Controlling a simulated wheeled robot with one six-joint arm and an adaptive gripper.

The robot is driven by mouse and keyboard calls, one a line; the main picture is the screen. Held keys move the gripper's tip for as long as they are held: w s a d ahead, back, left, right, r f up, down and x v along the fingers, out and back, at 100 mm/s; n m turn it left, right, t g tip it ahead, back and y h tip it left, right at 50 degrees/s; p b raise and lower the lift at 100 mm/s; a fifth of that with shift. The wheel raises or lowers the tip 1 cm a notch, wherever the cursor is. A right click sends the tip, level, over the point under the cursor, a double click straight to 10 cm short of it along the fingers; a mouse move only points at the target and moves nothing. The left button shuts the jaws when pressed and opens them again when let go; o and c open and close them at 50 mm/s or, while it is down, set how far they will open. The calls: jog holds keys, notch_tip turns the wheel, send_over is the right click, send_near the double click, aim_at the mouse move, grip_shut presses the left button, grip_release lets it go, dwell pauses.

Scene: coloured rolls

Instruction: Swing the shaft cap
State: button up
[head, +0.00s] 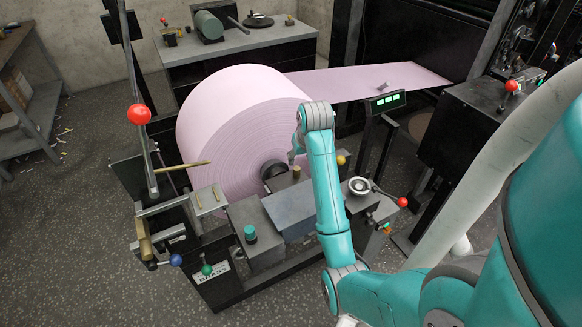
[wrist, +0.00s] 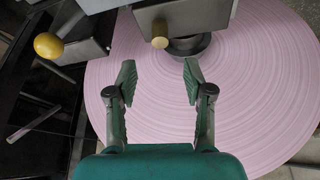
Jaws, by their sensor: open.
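The big pink roll (head: 235,125) sits on its stand, with a dark round hub (head: 272,170) at its centre. A grey metal block with a brass knob (head: 297,172) is beside the hub, and looks like the shaft cap. In the wrist view the block (wrist: 190,10) is at the top, its brass knob (wrist: 160,38) in front of the hub (wrist: 188,46). My gripper (wrist: 159,80) is open and empty, its fingers pointing toward the knob but apart from it. In the head view my gripper (head: 293,155) is partly hidden by my wrist.
A yellow ball (wrist: 48,45) on a lever is left of the block in the wrist view. The stand carries a tall red-knobbed lever (head: 139,114), a brass rod (head: 183,166) and a handwheel (head: 359,186). A green display (head: 388,101) stands at right. Pink web (head: 365,78) runs rightward.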

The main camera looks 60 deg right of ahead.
aim_at(297, 169)
jog(key=x, duration=0.9)
jog(key=shift+f, duration=0.35)
jog(key=shift+c, duration=0.3)
grip_shut()
